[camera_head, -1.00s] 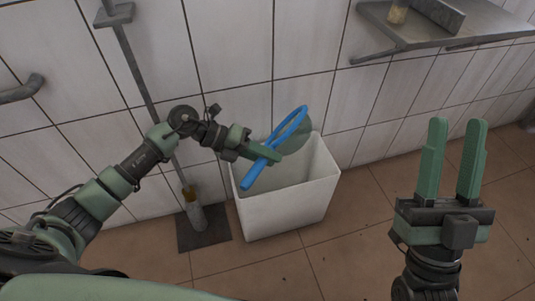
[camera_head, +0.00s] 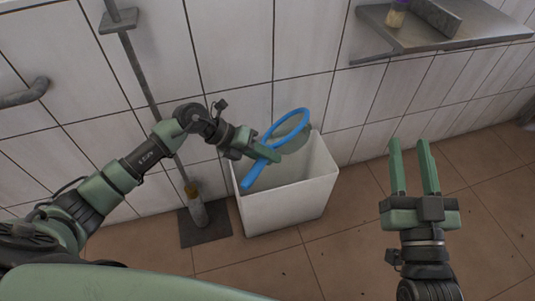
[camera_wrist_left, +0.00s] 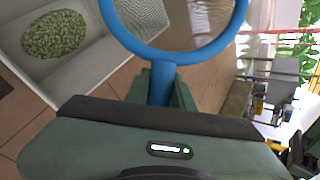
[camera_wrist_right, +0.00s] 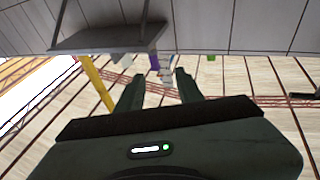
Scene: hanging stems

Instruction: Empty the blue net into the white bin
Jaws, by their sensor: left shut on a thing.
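The blue net (camera_head: 292,118) is held by my left gripper (camera_head: 266,152), shut on its blue handle. The hoop is tilted over the white bin (camera_head: 285,212), which stands against the tiled wall. A grey-green mesh bag shows inside and below the hoop. In the left wrist view the blue hoop (camera_wrist_left: 180,56) fills the top middle, with pale mesh inside it. A speckled green pile (camera_wrist_left: 55,34) lies at upper left, apparently on the bin's floor. Whether the net still holds anything is unclear. My right gripper (camera_head: 412,165) is open and empty, to the right of the bin.
A metal shelf (camera_head: 440,35) with a small jar (camera_head: 396,14) on it is at upper right. A grey pole (camera_head: 145,80) and a brush-like item (camera_head: 196,205) on a dark floor plate stand left of the bin. The tiled floor right of the bin is clear.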

